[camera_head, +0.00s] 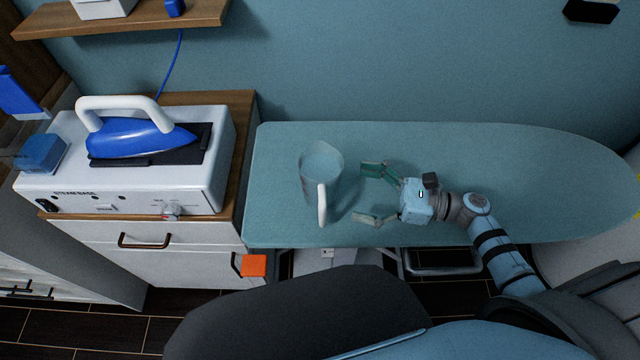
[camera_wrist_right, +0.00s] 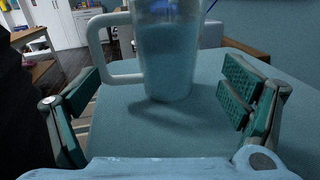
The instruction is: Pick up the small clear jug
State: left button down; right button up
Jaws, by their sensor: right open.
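The small clear jug (camera_head: 312,178) stands upright on the ironing board (camera_head: 540,180), near its left end. Its white handle (camera_head: 323,205) faces the front of the board. My right gripper (camera_head: 370,194) is just right of the jug, with its fingers spread and pointing left at it. In the right wrist view the jug (camera_wrist_right: 168,60) stands ahead of the open fingers, with its handle (camera_wrist_right: 97,45) on the left side. Nothing is between the fingers, and they appear apart from the jug. My left gripper is not in view.
A steam base (camera_head: 75,180) with a blue iron (camera_head: 140,138) stands on the cabinet (camera_head: 190,235) left of the board. A wooden shelf (camera_head: 130,22) is on the wall above. The right part of the board is clear beyond my arm. An orange block (camera_head: 253,266) shows below the board's front edge.

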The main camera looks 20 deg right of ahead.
aim_at(321, 192)
jog(key=p+x, duration=0.1)
jog(key=x, duration=0.3)
jog(key=p+x, duration=0.1)
jog(key=x, duration=0.3)
jog(key=shift+w+r, duration=0.2)
jog(key=shift+w, duration=0.3)
jog(key=shift+w+a+f, duration=0.1)
jog(key=shift+a, duration=0.1)
jog(key=c, duration=1.4)
